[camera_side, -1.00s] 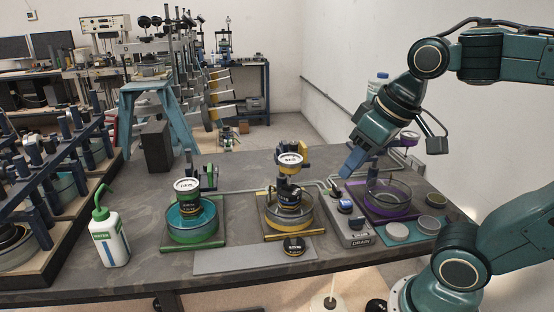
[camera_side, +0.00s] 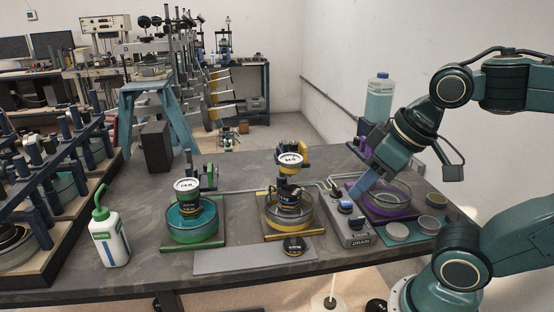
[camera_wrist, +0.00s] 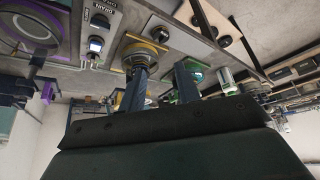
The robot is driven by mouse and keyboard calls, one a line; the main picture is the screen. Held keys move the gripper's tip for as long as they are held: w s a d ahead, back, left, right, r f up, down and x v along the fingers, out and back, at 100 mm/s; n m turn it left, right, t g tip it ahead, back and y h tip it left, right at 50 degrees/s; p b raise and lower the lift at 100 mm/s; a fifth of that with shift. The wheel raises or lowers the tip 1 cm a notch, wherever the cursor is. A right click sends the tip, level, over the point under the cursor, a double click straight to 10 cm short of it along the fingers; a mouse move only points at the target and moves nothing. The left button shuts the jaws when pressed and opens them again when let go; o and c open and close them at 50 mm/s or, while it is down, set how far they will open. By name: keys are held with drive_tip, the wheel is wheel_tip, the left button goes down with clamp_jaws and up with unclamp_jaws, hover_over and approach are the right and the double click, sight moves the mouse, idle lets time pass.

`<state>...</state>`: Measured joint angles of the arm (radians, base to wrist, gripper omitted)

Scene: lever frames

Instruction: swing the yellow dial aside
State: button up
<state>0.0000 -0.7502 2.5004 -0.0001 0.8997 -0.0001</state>
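The yellow dial (camera_side: 290,162) is a white-faced round gauge on a yellow-trimmed mount. It stands over a glass dish (camera_side: 270,222) with a black and yellow weighted piece (camera_side: 289,196) beneath the dial. My gripper (camera_side: 357,193) is to the right of it, above the area between the drain box and the purple station, and apart from the dial. In the wrist view its two fingers (camera_wrist: 160,88) are spread with nothing seen between them. The yellow station (camera_wrist: 146,48) shows beyond the fingers there; its dial cannot be made out clearly.
A green station (camera_side: 192,242) stands left, a purple station (camera_side: 405,212) right. A drain box (camera_side: 349,228) with knobs sits between yellow and purple. A black knob-like weight (camera_side: 294,246) lies in front of the yellow station, by a bare grey plate (camera_side: 235,263).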

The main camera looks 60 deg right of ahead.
drive_tip(key=shift+o, duration=0.2)
drive_tip(key=shift+r, duration=0.1)
wheel_tip(320, 180, up, 10)
drive_tip(key=m+g, duration=0.6)
drive_tip(key=m, duration=0.3)
hover_over(285, 142)
drive_tip(key=shift+f, duration=0.25)
drive_tip(key=shift+f, duration=6.7)
clamp_jaws()
